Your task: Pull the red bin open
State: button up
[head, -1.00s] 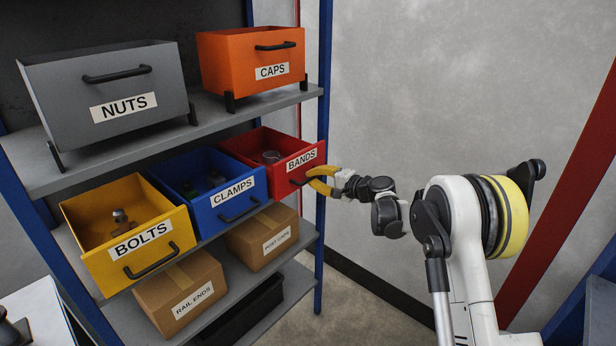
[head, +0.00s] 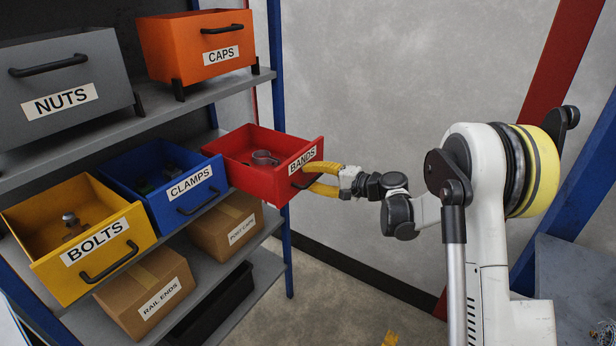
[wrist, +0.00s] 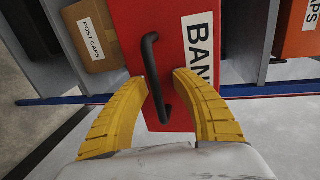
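The red bin (head: 262,165), labelled BANDS, sticks out from the middle shelf in the head view, well past the blue bin beside it. A round grey item lies inside it. Its black handle (wrist: 152,75) crosses the front face and also shows in the head view (head: 304,181). My gripper (head: 310,179) is at the bin's front with its yellow fingers around the handle. In the wrist view the fingers (wrist: 153,74) stand apart, one each side of the handle, with visible gaps. Whether any part touches the handle cannot be told.
A blue CLAMPS bin (head: 207,195) and yellow BOLTS bin (head: 120,245) also stand out on the left. Grey NUTS (head: 65,85) and orange CAPS (head: 204,42) bins sit above. Cardboard boxes (head: 148,292) are below. The floor right of the shelf is mostly open.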

jog(key=shift+d, duration=0.15)
jog(key=v, duration=1.1)
jog(key=shift+s+d, duration=0.3)
jog(key=shift+r, duration=0.1)
jog(key=s+a+r+n+g+h, duration=0.1)
jog(key=s+a+r+h, duration=0.15)
jog(key=s, duration=0.45)
jog(key=s+a+r+n+g+h, duration=0.2)
jog(key=s+h, duration=0.1)
jog(key=s, duration=0.3)
jog(key=s+d+f+n+h, duration=0.1)
jog(key=s+d+n+h, duration=0.1)
jog(key=s, duration=0.8)
jog(key=s+d+f+n+h, duration=0.1)
jog(key=s+d+h, duration=0.3)
jog(key=s, duration=0.6)
jog(key=shift+s+d+n+t+h, duration=0.35)
jog(key=shift+d+n, duration=0.1)
jog(key=shift+n, duration=0.35)
